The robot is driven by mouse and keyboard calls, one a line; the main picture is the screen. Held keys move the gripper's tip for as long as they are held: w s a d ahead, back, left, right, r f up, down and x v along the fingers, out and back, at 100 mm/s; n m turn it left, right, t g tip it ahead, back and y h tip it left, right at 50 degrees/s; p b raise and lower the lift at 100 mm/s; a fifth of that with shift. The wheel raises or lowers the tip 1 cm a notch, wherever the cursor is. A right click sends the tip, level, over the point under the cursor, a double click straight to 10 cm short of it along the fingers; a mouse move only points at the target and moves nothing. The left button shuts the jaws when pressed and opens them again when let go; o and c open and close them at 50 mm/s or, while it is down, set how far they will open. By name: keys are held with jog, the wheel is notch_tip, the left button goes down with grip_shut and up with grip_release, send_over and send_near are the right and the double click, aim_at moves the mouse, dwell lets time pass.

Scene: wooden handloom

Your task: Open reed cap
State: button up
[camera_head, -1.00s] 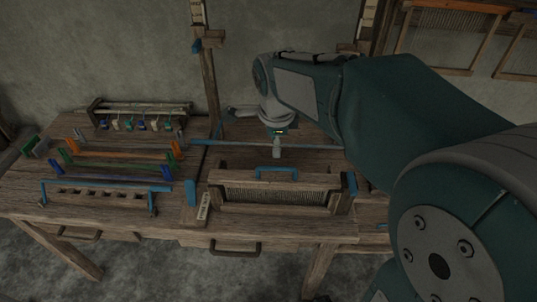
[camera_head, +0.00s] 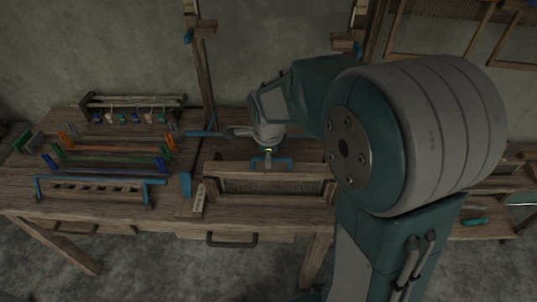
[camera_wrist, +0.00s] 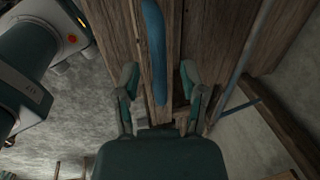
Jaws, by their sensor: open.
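The reed cap (camera_head: 225,168) is a wooden bar along the top of the reed frame, with a blue handle (camera_head: 285,163) at its middle. The fine-toothed reed (camera_head: 275,187) shows below it. My gripper (camera_head: 268,160) is at the handle and partly covers it. In the wrist view, my open gripper (camera_wrist: 159,82) has one finger on each side of the wooden bar, and the blue handle (camera_wrist: 154,40) runs lengthwise between the finger lines. Whether the fingers touch the handle cannot be told. The cap lies on the frame.
A blue-handled rack (camera_head: 100,188), coloured bars (camera_head: 110,157) and a bobbin rack (camera_head: 130,108) stand on the left of the table. A wooden upright (camera_head: 206,80) rises behind. A drawer handle (camera_head: 232,240) sits at the front.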

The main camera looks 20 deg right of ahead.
jog(key=shift+f, duration=0.1)
grip_shut()
